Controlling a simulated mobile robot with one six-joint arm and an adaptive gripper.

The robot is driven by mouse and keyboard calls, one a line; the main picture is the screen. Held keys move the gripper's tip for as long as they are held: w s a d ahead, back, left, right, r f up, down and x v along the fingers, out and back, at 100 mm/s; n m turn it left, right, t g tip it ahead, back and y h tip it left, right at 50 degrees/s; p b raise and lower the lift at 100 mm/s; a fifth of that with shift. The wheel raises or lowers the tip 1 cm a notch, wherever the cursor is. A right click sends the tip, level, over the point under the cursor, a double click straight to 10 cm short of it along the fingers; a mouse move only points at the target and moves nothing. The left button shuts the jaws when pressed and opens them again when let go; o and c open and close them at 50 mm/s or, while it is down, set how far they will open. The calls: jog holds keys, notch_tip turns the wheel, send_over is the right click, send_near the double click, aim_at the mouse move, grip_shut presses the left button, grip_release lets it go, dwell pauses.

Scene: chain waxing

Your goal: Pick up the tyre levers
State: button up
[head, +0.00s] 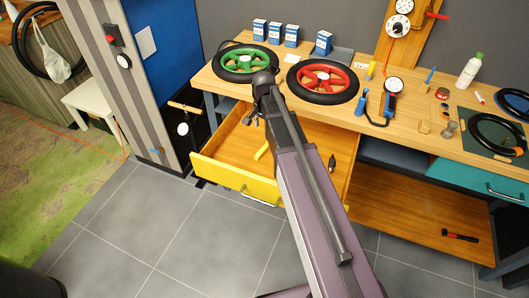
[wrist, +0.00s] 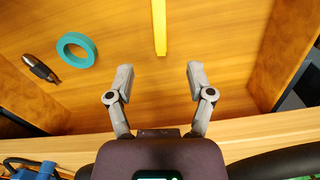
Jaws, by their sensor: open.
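A slim yellow bar (wrist: 159,28), which looks like the tyre levers, lies on the wooden floor of the open drawer. It also shows in the head view (head: 262,151), below my gripper. I cannot tell whether it is one lever or several stacked. My gripper (wrist: 160,76) is open and empty above the drawer. In the wrist view the bar lies ahead of the gap between the fingers, near its middle, and its far end is cut off by the frame. In the head view my gripper (head: 252,119) is partly hidden by my arm.
The yellow-fronted drawer (head: 232,181) also holds a teal ring (wrist: 76,50) and a dark tool (wrist: 40,68), both left of the bar in the wrist view. The wooden worktop (head: 225,84) overhangs behind, bearing a green-rimmed wheel (head: 246,60) and a red-rimmed wheel (head: 323,80).

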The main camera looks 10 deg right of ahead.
jog(key=b, duration=0.6)
send_over(264, 148)
jog(key=shift+w+f, duration=0.1)
jog(key=shift+f, duration=3.15)
jog(key=shift+f+b, duration=2.55)
jog(key=shift+f, duration=0.05)
grip_shut()
